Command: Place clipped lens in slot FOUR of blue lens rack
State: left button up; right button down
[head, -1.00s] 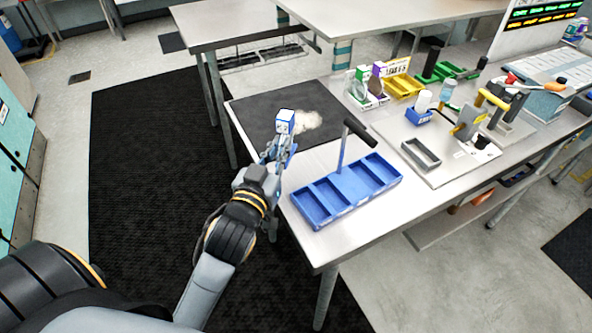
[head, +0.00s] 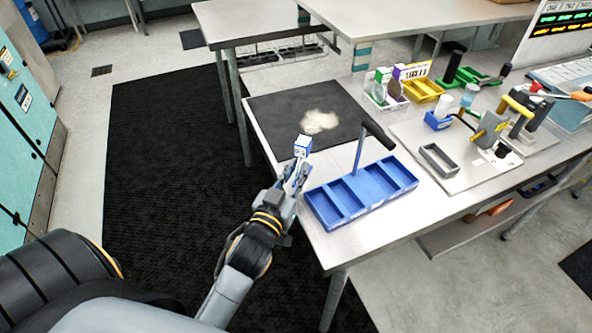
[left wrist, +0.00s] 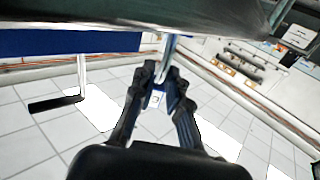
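The blue lens rack (head: 349,208) sits on the near left corner of the metal table, with a row of empty-looking slots and a tall handle with a black grip (head: 378,135). Its slot labels are too small to read. My left gripper (head: 297,172) is shut on a small white-and-blue clip (head: 302,146), held up just left of the rack and apart from it. In the left wrist view, my fingers (left wrist: 160,88) close around the clip (left wrist: 155,98), and the rack's blue side (left wrist: 60,42) shows at upper left. I cannot make out the lens itself. My right gripper is out of view.
A dark mat (head: 275,110) with a pale cloth (head: 319,121) lies behind the rack. A grey open tray (head: 439,160), a yellow bin (head: 422,90) and a white holder (head: 385,98) stand to the right. The rack's handle rises above the slots.

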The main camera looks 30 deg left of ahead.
pick_arm(q)
jog(key=shift+o, duration=0.7)
